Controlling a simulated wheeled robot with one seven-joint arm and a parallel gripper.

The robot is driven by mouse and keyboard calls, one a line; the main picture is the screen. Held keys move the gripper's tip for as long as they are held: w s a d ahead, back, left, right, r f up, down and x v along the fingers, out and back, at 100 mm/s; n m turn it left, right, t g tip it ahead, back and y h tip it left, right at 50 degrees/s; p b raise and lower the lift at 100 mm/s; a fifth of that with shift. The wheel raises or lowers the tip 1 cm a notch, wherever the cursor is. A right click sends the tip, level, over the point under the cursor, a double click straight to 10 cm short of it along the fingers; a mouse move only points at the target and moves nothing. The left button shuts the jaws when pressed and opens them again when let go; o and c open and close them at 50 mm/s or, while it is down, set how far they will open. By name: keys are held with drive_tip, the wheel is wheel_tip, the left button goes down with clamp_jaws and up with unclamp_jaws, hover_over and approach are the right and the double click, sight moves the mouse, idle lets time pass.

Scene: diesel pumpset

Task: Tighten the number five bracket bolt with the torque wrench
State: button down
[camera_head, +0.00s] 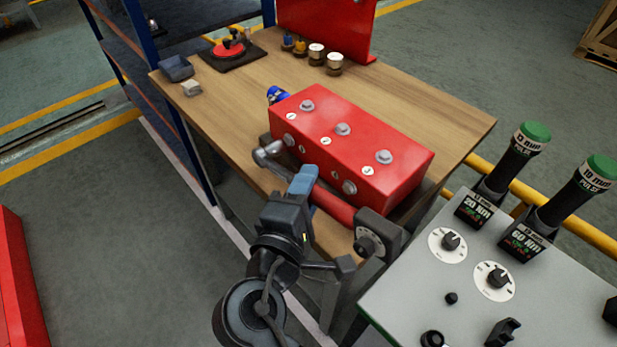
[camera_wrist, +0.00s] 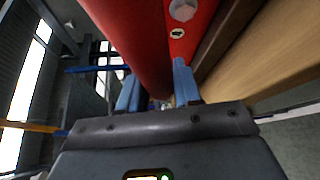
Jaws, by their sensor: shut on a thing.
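The torque wrench has a red handle (camera_head: 333,204) and a grey metal head (camera_head: 267,152). My gripper (camera_head: 303,180) is shut on the handle, in front of the red block. In the wrist view, the handle (camera_wrist: 135,38) runs between my two blue fingers (camera_wrist: 156,90). The red bracket block (camera_head: 350,140) has grey bolts on its top and front faces, with small white number labels too small to read. The wrench head is close to the left front bolt (camera_head: 288,139); I cannot tell whether they touch. Which bolt is number five is unclear.
The block stands on a wooden table (camera_head: 440,118). A dark unit with a knob (camera_head: 375,236) is at the near corner. A grey panel (camera_head: 400,300) with two green-capped tools (camera_head: 535,133) is at the right. Small pots (camera_head: 316,53) stand at the back.

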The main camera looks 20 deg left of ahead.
drive_tip(key=shift+w+a+r+n+g+p, duration=0.2)
drive_tip(key=shift+r+p, duration=0.25)
drive_tip(key=shift+p, duration=0.4)
drive_tip(key=shift+s+a+r+n+g+p, duration=0.1)
drive_tip(key=shift+r+n+p, duration=0.25)
drive_tip(key=shift+p, duration=0.45)
drive_tip(key=shift+w+a+r+n+g+p, duration=0.15)
drive_tip(key=shift+r+p, duration=0.35)
drive_tip(key=shift+p, duration=0.35)
drive_tip(key=shift+r, duration=0.45)
drive_tip(key=shift+w+a+r+n+g+h, duration=0.15)
drive_tip(key=shift+a+r+n+g+h, duration=0.2)
drive_tip(key=shift+r+n, duration=0.2)
drive_tip(key=shift+w+a+r+n+g+h, duration=0.1)
drive_tip(key=shift+a+r+n+g+h, duration=0.2)
drive_tip(key=shift+r+n, duration=0.2)
drive_tip(key=shift+w+f, duration=0.15)
drive_tip(key=shift+w+d, duration=0.25)
drive_tip(key=shift+w, duration=0.25)
drive_tip(key=shift+f, duration=0.1)
drive_tip(key=shift+s+d+f+b, duration=0.1)
drive_tip(key=shift+d+f+b, duration=0.1)
drive_tip(key=shift+b, duration=0.3)
